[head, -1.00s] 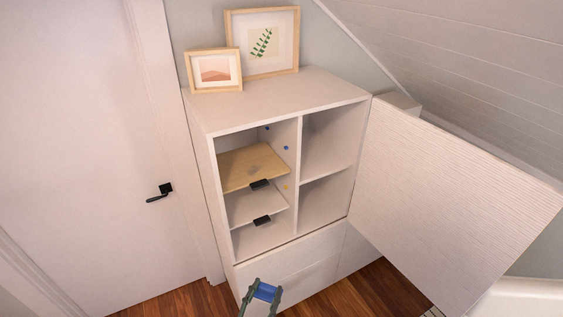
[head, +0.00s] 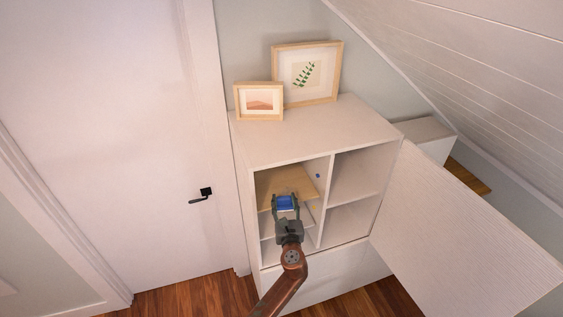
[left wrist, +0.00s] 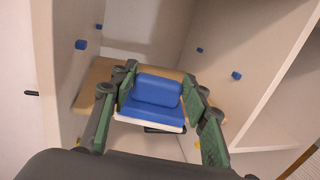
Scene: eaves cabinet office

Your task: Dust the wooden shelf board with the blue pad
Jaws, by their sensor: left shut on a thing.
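The wooden shelf board (head: 277,183) is the upper board in the left half of the open white cabinet. It also shows in the left wrist view (left wrist: 97,72), partly hidden behind the pad and fingers. My left gripper (head: 286,201) is shut on the blue pad (head: 286,203), in front of the left compartment. In the left wrist view, the pad (left wrist: 155,92) is a blue block with a pale underside, held between the green fingers. It overlaps the board in view; I cannot tell whether they touch. My right gripper is not in view.
The cabinet door (head: 460,235) stands wide open at the right. A white divider (head: 325,200) bounds the compartment on the right. Blue pegs (left wrist: 236,75) stick out of the compartment walls. Two framed pictures (head: 307,73) stand on the cabinet top.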

